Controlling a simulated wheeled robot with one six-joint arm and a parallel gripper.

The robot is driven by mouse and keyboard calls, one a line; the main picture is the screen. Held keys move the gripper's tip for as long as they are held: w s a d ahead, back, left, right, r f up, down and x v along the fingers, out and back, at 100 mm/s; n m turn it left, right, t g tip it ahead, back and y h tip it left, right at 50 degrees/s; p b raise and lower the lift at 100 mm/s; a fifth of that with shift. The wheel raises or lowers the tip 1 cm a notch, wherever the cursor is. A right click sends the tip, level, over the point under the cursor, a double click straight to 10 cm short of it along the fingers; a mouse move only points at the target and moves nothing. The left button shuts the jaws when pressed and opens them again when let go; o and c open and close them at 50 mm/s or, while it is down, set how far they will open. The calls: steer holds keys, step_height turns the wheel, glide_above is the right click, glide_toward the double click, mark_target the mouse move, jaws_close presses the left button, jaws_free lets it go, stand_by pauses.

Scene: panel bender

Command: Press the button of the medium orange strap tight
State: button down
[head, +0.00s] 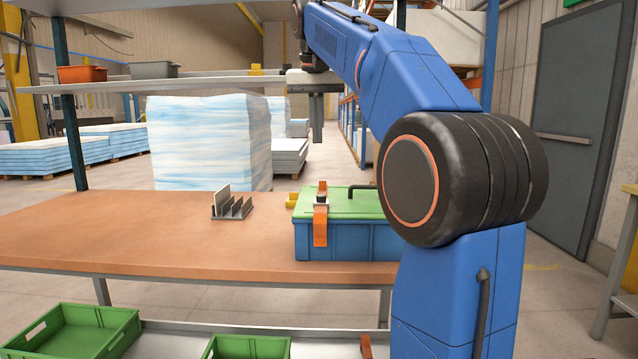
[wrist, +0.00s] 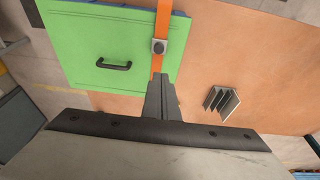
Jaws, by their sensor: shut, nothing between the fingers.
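A blue case (head: 345,240) with a green lid (head: 345,203) stands on the workbench near its right end. An orange strap (head: 320,228) runs over the lid and hangs down the front. A small grey buckle with a round dark button sits on the strap; the button (wrist: 158,46) shows clearly in the wrist view. My gripper (head: 317,140) is shut and empty, pointing down above the strap and apart from it. In the wrist view its fingertips (wrist: 160,78) appear just below the buckle, over the strap.
A dark handle (wrist: 114,65) rises from the lid beside the strap. A small slotted grey rack (head: 232,208) stands left of the case. An upper shelf (head: 200,83) with bins crosses behind my gripper. The bench top (head: 110,230) is clear on the left.

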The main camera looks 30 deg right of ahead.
steer(key=shift+f, duration=0.15)
steer(key=x, duration=1.3)
steer(key=shift+s+a, duration=0.2)
steer(key=shift+s, duration=0.2)
steer(key=shift+f, duration=0.4)
steer(key=shift+s+f, duration=0.15)
steer(key=shift+f, duration=1.05)
steer(key=shift+r, duration=0.4)
steer(key=w+v, duration=0.1)
steer(key=v, duration=1.2)
steer(key=shift+d+r, duration=0.15)
steer(key=shift+r, duration=0.3)
